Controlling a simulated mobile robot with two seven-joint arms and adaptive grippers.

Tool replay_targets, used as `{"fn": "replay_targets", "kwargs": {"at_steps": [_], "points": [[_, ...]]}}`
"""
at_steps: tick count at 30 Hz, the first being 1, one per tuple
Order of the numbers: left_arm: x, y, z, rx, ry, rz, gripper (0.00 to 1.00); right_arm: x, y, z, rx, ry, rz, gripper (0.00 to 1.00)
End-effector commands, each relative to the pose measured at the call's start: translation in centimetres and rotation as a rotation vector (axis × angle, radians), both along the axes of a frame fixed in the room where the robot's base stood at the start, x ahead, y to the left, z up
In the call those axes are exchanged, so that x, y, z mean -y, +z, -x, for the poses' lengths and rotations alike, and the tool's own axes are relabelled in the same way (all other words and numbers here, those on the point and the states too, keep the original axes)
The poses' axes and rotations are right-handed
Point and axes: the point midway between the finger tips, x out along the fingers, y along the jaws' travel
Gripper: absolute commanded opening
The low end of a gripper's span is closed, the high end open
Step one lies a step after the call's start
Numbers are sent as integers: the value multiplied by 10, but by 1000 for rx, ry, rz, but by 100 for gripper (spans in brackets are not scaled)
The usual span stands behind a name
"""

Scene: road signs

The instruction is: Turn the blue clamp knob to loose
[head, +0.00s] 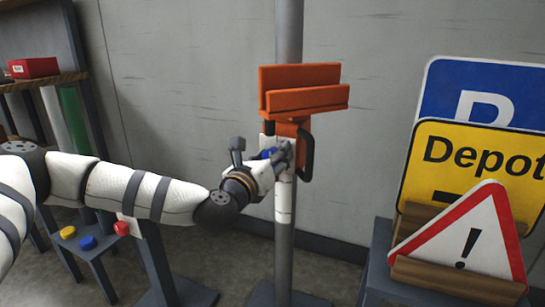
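The blue clamp knob (267,153) shows as a small blue patch on the orange clamp bracket (304,98), which is fixed to the grey upright pole (289,30). My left gripper (282,152) reaches in from the left and is right at the knob, its fingers in front of the bracket's lower part. The fingers and wrist hide much of the knob. I cannot tell whether the fingers are closed on it or only beside it, nor which way the knob is turned. My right gripper is not in view.
At right, a stand (382,262) holds a blue P sign (455,85), a yellow Depot sign (425,165) and a red-edged warning triangle (465,245). At left are a shelf with a red box (33,68) and a low table with coloured buttons (88,243). A black handle (306,155) hangs beside the bracket.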

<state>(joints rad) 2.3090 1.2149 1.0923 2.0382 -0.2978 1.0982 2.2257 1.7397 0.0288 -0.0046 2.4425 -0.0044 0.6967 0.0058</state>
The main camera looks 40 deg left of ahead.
Motion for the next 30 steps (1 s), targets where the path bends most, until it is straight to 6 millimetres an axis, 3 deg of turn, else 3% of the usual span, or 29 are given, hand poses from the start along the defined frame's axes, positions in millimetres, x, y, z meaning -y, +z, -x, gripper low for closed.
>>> {"fn": "replay_targets", "kwargs": {"at_steps": [11, 14, 24, 30], "points": [[0, -2, 3, -4, 0, -1, 59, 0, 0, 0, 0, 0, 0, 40], [4, -2, 17, -6, -2, 1, 59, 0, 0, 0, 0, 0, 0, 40], [24, -2, 100, -4, 0, 1, 59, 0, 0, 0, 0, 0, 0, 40], [28, -1, 117, -2, -1, -1, 59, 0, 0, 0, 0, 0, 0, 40]]}}
